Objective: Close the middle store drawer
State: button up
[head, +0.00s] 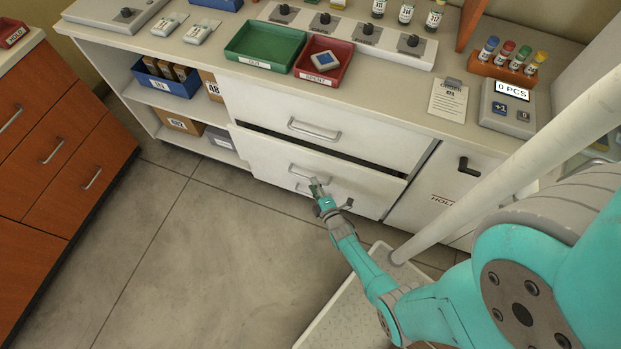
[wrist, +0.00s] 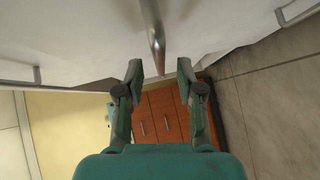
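The white store cabinet has stacked drawers. The middle drawer (head: 262,158) stands slightly open, with a dark gap along its top edge below the shut-looking top drawer (head: 260,106). My gripper (head: 316,186) is at the middle drawer's front, by its handle (head: 297,170), and covers part of it. In the wrist view my gripper (wrist: 158,70) has its two fingers apart, with the metal handle (wrist: 154,35) lying between and beyond the fingertips. I see clearance on both sides of the bar.
The top drawer's handle (head: 314,130) is above my gripper. The worktop holds a green tray (head: 240,59), a red tray (head: 338,75) and a counter display (head: 507,104). An orange-brown cabinet (head: 60,130) stands at the left. The floor (head: 200,240) before the drawers is clear.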

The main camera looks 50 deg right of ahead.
jog(key=shift+x, duration=1.85)
grip_shut()
